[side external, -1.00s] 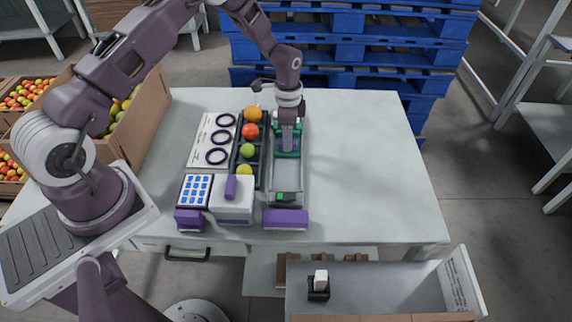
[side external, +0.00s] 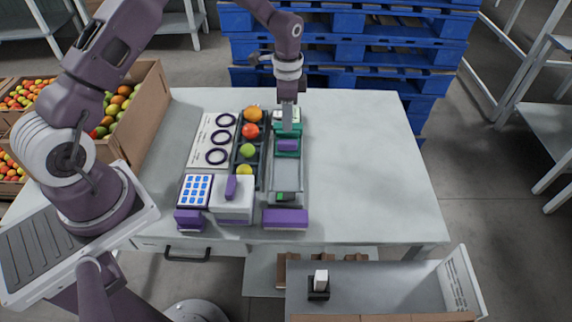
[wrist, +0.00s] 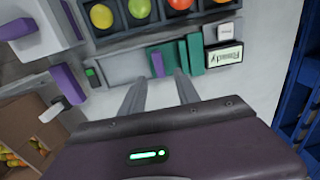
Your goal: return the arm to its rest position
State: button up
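My gripper (side external: 287,118) hangs from the arm above the far end of a grey tray-like unit (side external: 285,194) on the table. In the wrist view its two fingers (wrist: 158,80) stand apart with nothing between them. Below the fingertips is a green fixture (side external: 280,154) with a purple block (side external: 288,145) in it. The same purple block (wrist: 157,64) shows just beyond the fingers in the wrist view, apart from them.
A white board with rings (side external: 202,160), a blue-dotted panel (side external: 196,190) and a white box (side external: 232,205) stand nearby. Fruit boxes (side external: 150,105) are left, blue pallets (side external: 340,50) behind. The table's right side is clear.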

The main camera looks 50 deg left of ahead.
jog(key=shift+r, duration=0.7)
jog(key=shift+r, duration=0.1)
